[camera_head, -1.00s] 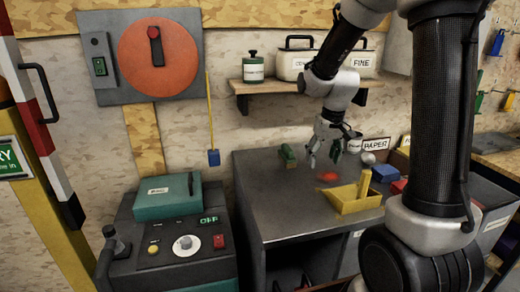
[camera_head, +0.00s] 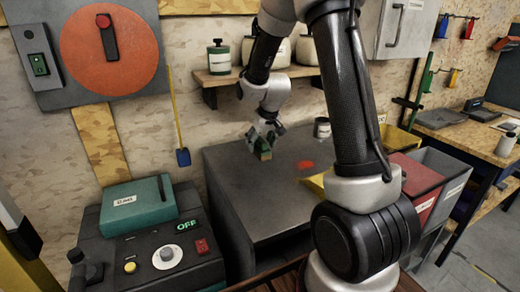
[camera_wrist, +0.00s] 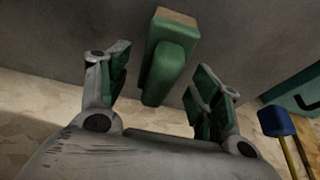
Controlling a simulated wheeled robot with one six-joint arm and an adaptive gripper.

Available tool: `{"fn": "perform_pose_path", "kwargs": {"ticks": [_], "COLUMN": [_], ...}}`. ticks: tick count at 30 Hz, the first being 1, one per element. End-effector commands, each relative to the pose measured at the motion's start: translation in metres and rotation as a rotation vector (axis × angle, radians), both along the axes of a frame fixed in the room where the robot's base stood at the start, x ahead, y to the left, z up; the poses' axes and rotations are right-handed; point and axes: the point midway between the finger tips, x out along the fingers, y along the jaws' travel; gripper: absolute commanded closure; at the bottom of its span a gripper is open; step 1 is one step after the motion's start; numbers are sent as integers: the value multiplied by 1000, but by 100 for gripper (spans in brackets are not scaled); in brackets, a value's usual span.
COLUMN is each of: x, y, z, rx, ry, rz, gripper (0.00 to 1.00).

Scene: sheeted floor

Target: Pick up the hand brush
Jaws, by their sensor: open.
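The hand brush, a green block with a rounded green handle and a tan bristle edge, shows in the wrist view (camera_wrist: 168,55). It lies on the grey bench top, between and a little beyond the two fingertips of my gripper (camera_wrist: 160,75). The fingers have green pads, are spread wide and hold nothing. In the head view my gripper (camera_head: 264,132) is low over the back left part of the bench (camera_head: 240,185), right at the brush (camera_head: 263,152), partly covering it. I cannot tell whether a finger touches the brush.
A yellow scoop (camera_head: 316,184), partly hidden by my arm, and a red patch (camera_head: 305,165) are on the bench to the right. A shelf (camera_head: 222,77) with containers hangs above. The control box (camera_head: 150,250) stands left.

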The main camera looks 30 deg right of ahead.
Motion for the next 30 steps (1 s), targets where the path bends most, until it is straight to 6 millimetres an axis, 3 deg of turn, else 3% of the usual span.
{"fn": "perform_pose_path", "kwargs": {"ticks": [3,10,18,30], "x": [3,4,4,5], "y": [0,0,0,0], "z": [-9,-9,-9,-7], "rx": [0,0,0,0], "ry": [0,-1,-1,-2], "rz": [0,0,0,0], "gripper": [36,38,87,87]}}
